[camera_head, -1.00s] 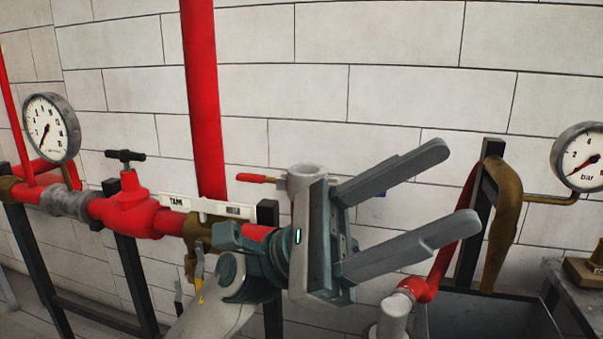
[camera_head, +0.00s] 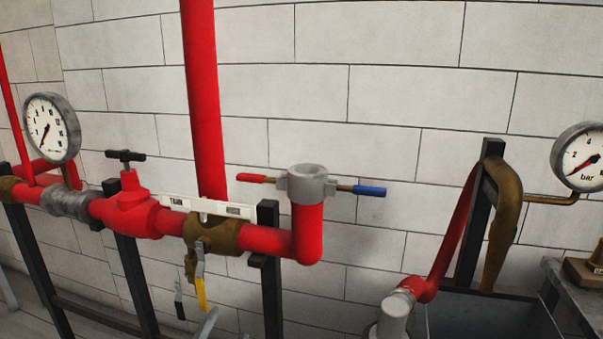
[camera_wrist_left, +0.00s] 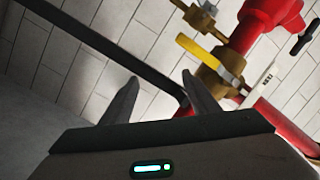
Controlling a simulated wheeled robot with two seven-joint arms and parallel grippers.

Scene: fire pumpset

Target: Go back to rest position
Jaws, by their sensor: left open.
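My left gripper (camera_wrist_left: 160,77) is open and empty in the left wrist view. Its two grey fingers are spread apart, with nothing between them but wall and a dark bar behind. In the head view only a small grey tip of my left gripper (camera_head: 207,325) shows at the bottom edge, below the yellow valve lever (camera_head: 201,290). That lever also shows in the left wrist view (camera_wrist_left: 196,49), beyond the fingers and apart from them. My right gripper is in neither view.
A red pipe with a hand valve (camera_head: 130,207) runs along the wall to a grey-topped upright outlet (camera_head: 307,185) with a red and blue handle. Dark stands (camera_head: 130,270) hold it. Gauges (camera_head: 51,127) hang at both sides. A dark open bin (camera_head: 490,318) stands lower right.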

